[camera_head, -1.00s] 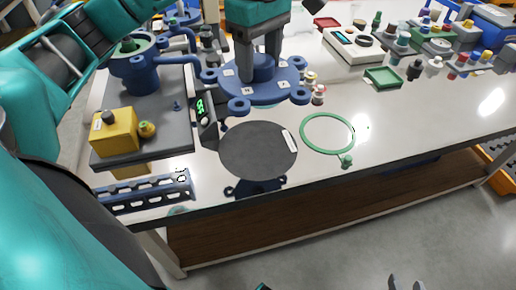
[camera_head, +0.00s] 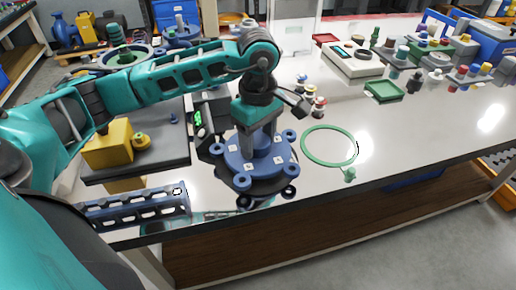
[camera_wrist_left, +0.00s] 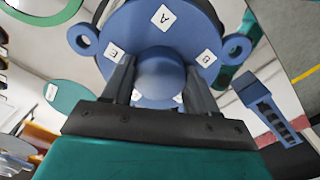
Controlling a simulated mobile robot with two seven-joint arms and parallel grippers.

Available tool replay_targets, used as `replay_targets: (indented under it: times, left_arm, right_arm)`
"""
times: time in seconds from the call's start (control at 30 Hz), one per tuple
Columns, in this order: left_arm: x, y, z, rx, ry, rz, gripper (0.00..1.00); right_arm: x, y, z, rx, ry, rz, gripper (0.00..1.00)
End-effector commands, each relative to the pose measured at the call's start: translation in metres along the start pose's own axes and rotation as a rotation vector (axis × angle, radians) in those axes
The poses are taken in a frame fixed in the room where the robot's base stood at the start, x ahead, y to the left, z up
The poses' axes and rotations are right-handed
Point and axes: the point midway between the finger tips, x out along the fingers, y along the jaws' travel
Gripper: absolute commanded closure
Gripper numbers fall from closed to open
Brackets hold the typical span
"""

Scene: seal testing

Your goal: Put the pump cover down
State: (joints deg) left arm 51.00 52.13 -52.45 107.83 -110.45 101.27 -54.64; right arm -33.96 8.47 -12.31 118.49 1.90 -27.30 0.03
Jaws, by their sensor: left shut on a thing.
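The pump cover (camera_head: 240,163) is a blue disc with ring-shaped lugs around its rim, small white lettered labels and a round central knob. My left gripper (camera_head: 259,138) points down from above and is shut on the knob. The cover is level over the dark round mat (camera_head: 217,172), most of which it hides. I cannot tell whether its underside touches the mat. In the left wrist view the cover (camera_wrist_left: 165,22) fills the upper middle, with the left gripper's fingers (camera_wrist_left: 160,78) on both sides of the knob. My right gripper is not in view.
A green ring (camera_head: 303,145) lies just right of the cover. A blue perforated rail (camera_head: 135,207) lies at the front left edge. A grey plate with a yellow block (camera_head: 108,145) is at left. Small bottles (camera_head: 318,108) stand behind. The table right of the ring is clear.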

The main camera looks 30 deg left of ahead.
Motion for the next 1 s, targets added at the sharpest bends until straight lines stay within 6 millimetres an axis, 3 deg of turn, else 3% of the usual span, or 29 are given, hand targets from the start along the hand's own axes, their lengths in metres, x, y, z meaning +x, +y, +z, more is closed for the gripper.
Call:
replay_targets:
  times: [0.1,0.2,0.57,0.6,0.83,1.0]
  left_arm:
    - [0.02,0.0,0.0,-0.001,-0.001,-0.001,1.0]
    - [0.028,0.001,0.0,-0.001,-0.001,0.002,1.0]
    - [0.032,0.001,0.0,0.0,0.0,0.003,1.0]
    - [0.031,0.0,0.0,0.0,0.0,0.0,0.38]
    - [0.031,0.0,0.0,0.0,0.0,-0.001,0.16]
    - [0.031,0.0,0.0,0.0,0.0,-0.001,0.16]
  right_arm:
    - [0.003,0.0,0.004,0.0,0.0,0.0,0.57]
    - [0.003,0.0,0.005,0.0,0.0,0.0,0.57]
    - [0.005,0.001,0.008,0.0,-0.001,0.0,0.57]
    - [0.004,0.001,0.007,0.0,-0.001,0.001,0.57]
    - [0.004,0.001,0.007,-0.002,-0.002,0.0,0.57]
    - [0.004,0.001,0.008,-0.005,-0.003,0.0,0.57]
